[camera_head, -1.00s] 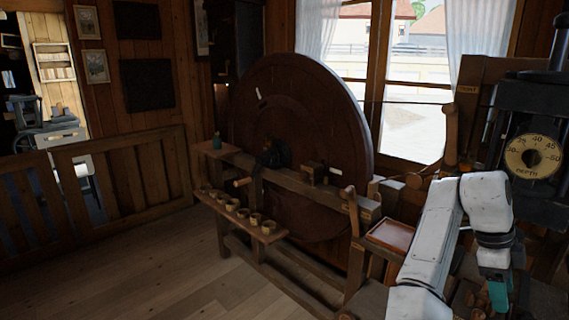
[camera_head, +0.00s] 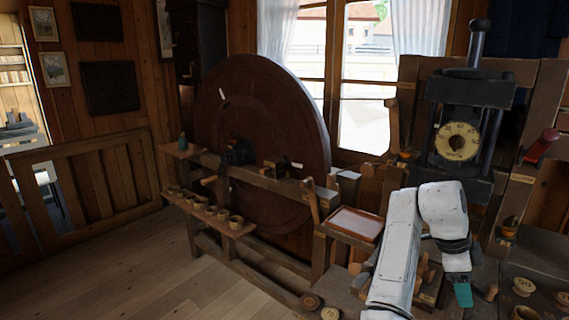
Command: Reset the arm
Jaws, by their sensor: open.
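My white arm (camera_head: 399,245) rises from the bottom edge right of centre, bends at the top, and hangs down again. My gripper (camera_head: 462,294), a small dark and teal end, points down over the cluttered bench at the lower right. Its fingers are too small to make out clearly, and I see nothing held in it. Loose wooden turned pieces lie close around it, and I cannot tell whether it touches any.
A dial press (camera_head: 457,142) stands behind my arm. A shallow tray (camera_head: 356,224) sits to the arm's left. A large dark wheel (camera_head: 262,130) on a wooden frame, with several small cups on its shelf (camera_head: 215,218), stands further left. The left floor is clear.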

